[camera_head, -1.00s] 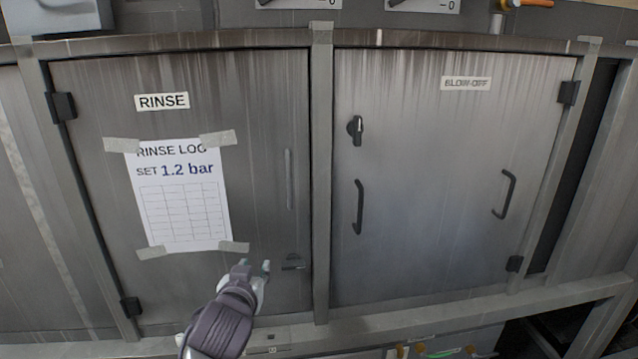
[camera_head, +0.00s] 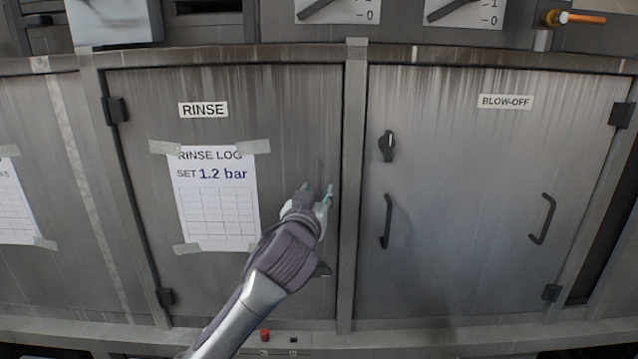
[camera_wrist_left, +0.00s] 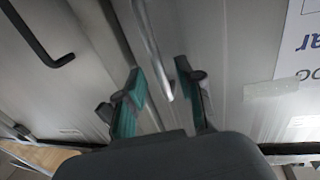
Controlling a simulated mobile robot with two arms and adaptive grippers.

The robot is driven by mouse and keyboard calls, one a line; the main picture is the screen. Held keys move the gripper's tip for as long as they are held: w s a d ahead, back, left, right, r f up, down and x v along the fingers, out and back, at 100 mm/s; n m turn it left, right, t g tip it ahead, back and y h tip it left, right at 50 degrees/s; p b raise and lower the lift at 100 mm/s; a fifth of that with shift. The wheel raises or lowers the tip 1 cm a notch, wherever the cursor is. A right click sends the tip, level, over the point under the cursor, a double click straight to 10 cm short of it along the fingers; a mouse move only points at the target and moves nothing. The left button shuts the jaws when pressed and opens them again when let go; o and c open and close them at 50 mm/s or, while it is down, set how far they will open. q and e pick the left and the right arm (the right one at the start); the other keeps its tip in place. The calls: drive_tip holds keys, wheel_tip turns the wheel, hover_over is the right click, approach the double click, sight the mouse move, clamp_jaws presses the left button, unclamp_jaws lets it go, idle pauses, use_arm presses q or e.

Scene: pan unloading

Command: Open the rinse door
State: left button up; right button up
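The rinse door (camera_head: 135,180) is a grey metal door under a RINSE label (camera_head: 203,110), and it looks closed. In the left wrist view the handle (camera_wrist_left: 152,45) runs into the gap between the open fingers (camera_wrist_left: 158,75), with space visible on both sides. My right gripper is not in view.
The blow-off door (camera_head: 460,190), closed, stands to the right beyond a metal post (camera_head: 353,200), with a dark knob (camera_head: 387,146) and two handles. A taped rinse log sheet (camera_head: 218,205) hangs on the rinse door. Hinges (camera_head: 115,110) are on its left edge.

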use_arm(q)
drive_tip(key=shift+w+d, duration=0.25)
drive_tip(key=shift+w, duration=1)
drive_tip(key=shift+c, duration=0.4)
clamp_jaws()
